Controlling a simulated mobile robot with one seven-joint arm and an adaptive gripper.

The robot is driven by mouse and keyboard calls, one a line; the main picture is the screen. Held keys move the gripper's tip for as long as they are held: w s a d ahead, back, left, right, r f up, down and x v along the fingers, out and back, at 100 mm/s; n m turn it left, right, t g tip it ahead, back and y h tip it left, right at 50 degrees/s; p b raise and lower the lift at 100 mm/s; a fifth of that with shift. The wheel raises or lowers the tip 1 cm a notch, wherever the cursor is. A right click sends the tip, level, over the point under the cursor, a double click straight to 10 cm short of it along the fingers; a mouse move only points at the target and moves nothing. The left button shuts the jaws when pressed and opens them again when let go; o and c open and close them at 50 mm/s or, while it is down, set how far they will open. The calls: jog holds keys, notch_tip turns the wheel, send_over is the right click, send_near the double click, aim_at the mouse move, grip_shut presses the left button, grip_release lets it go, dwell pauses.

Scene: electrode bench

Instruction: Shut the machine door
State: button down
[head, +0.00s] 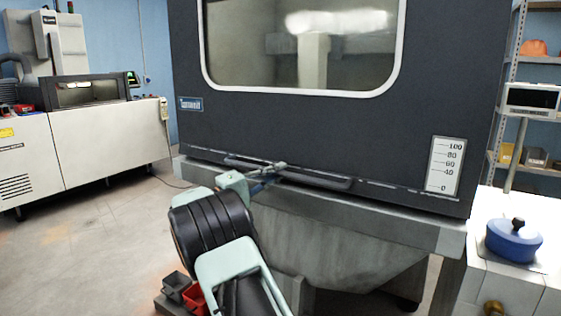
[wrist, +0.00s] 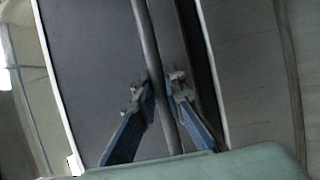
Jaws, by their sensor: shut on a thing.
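The machine door (head: 300,118) is a large dark grey panel with a white-framed window, and it fills the middle of the head view. Its lower edge is close to the grey sill of the machine; I cannot tell whether a gap is left. A dark bar handle (head: 325,183) runs along the door's bottom. My gripper (head: 268,174) is at the left part of this handle. In the wrist view, the blue-padded fingers of my gripper (wrist: 157,88) are on both sides of the handle bar (wrist: 148,45), shut on it.
A white scale plate (head: 444,165) marked 0 to 100 is at the door's lower right. A blue pot (head: 513,243) stands on a white counter at right. Small red and dark bins (head: 194,298) are on the floor beside my arm. Open floor lies at left, before a white machine (head: 105,142).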

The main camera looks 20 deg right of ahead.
jog(key=shift+f, duration=1.05)
jog(key=shift+f, duration=0.1)
jog(key=c, duration=2)
grip_release()
jog(key=shift+o, duration=0.2)
jog(key=shift+a, duration=0.1)
jog(key=v, duration=1.1)
jog(key=shift+a, duration=0.45)
